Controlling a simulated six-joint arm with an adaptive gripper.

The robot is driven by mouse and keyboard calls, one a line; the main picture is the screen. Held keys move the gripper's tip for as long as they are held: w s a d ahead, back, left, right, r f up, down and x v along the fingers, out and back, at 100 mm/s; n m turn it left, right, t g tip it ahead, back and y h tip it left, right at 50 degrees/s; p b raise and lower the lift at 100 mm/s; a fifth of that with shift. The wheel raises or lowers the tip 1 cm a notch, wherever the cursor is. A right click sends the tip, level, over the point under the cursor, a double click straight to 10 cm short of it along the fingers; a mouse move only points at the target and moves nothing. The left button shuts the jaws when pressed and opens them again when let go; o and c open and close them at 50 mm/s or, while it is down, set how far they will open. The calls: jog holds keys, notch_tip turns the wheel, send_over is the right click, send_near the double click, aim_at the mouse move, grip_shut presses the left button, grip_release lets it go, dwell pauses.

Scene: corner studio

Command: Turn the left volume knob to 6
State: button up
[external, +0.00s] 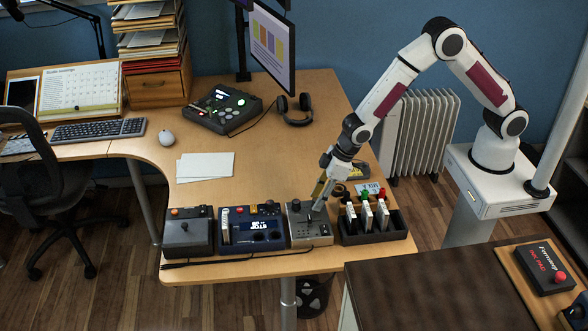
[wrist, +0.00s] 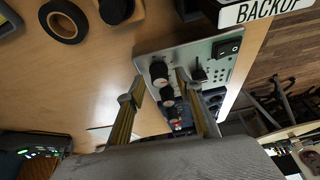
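A grey control box (external: 310,232) stands near the front edge of the desk. I cannot read any knob's setting, and I cannot tell which knob is the left volume knob. My gripper (wrist: 158,86) points down over this box, its two fingers apart on either side of the knob row. No contact with a knob can be made out.
A blue device (external: 250,228) and a dark box (external: 188,238) stand left of the grey box. A black tray (external: 375,235) with upright white parts stands close on its right. A roll of black tape (wrist: 62,20) lies behind. Desk space around the white papers (external: 205,166) is mostly clear.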

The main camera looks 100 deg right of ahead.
jog(key=shift+d+n+y, duration=0.1)
jog(key=shift+n+y, duration=0.5)
jog(key=shift+n, duration=0.9)
jog(key=a+v, duration=0.1)
jog(key=v, duration=0.7)
jog(key=s+f+m+g, duration=0.1)
jog(key=s+f+g, duration=0.1)
jog(key=s, duration=0.4)
jog(key=s+d+r+m+g, duration=0.1)
jog(key=s+r, duration=1.1)
jog(key=s, duration=0.3)
jog(key=shift+s+d+r, duration=0.2)
jog(key=shift+s+d, duration=0.15)
jog(key=shift+s, duration=0.05)
dwell(0.9)
jog(key=s+d+r+t+h, duration=0.1)
jog(key=s+r+t, duration=0.3)
jog(key=s+r, duration=0.7)
jog(key=shift+s+d+r, duration=0.3)
jog(key=shift+s+d, duration=0.1)
jog(key=shift+s, duration=1.1)
